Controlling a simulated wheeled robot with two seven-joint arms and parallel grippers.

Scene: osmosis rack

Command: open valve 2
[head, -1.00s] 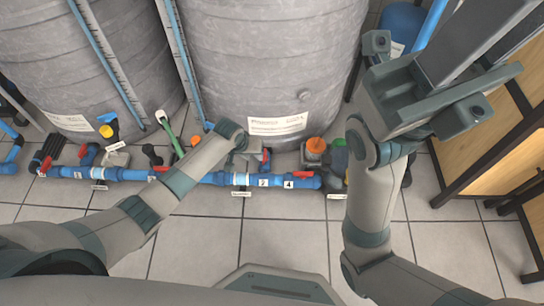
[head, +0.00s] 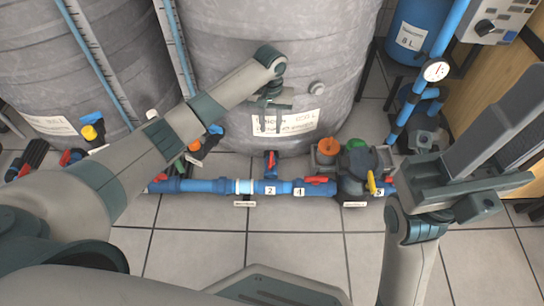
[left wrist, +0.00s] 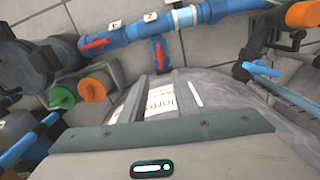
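Valve 2 has a red handle (head: 271,160) on a short blue branch rising from the blue pipe (head: 215,186) near the label "2" (head: 270,190). In the left wrist view the red handle (left wrist: 161,54) is near the top middle. My left gripper (head: 272,115) is above and behind it in the head view, in front of the tank label, apart from the handle and empty. In the left wrist view its fingers (left wrist: 164,88) show a gap, so it appears open. My right gripper (head: 452,188) is open and empty at the right.
The grey tank (head: 260,60) rises behind. The tiled floor (head: 200,240) in front is clear.

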